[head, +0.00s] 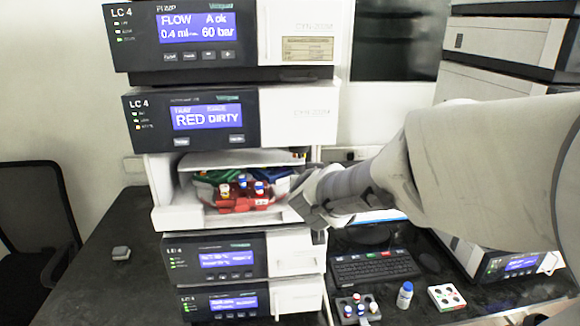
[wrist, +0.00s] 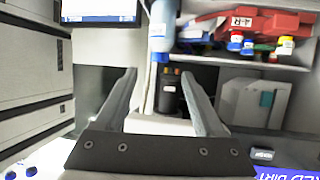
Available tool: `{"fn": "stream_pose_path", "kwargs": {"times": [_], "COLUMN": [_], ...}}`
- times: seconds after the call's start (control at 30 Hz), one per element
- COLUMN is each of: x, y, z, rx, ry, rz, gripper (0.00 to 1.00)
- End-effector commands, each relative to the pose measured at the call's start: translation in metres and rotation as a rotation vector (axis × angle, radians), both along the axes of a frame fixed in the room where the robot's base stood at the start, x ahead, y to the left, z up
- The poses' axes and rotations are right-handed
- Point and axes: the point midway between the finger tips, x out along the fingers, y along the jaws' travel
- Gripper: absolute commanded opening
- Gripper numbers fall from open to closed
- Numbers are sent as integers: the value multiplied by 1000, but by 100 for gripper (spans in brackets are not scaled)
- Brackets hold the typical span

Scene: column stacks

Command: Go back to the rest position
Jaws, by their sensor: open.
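My gripper (head: 305,196) is at the right edge of the open compartment (head: 178,216) of the LC stack in the head view. In the wrist view its two fingers (wrist: 161,74) are spread apart. No object is gripped between them; a dark cylinder and a pale blue tube show beyond. A red tray (head: 238,205) with several capped vials (head: 225,189) sits in the compartment, left of my gripper. The red tray also shows at the upper right of the wrist view (wrist: 275,22). Parts of the compartment's right side are hidden behind my gripper.
Green and blue trays lie behind the red one. A display (head: 206,117) reads RED DIRTY. A keyboard (head: 375,268), a vial rack (head: 357,307), a blue-capped bottle (head: 404,296) and a white block (head: 446,298) are on the dark bench. Another instrument stack (head: 500,100) stands at right.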

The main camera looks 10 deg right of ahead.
Motion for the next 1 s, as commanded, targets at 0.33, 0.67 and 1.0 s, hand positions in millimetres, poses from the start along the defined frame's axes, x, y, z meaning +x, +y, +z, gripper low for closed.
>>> {"fn": "stream_pose_path", "kwargs": {"times": [0.33, 0.67, 1.0], "x": [-50, -68, -154], "y": [8, 28, 53], "z": [23, 36, 32], "rx": [0, 73, 162], "ry": [0, 3, 255], "rz": [0, 120, 378], "gripper": [71, 71, 71]}}
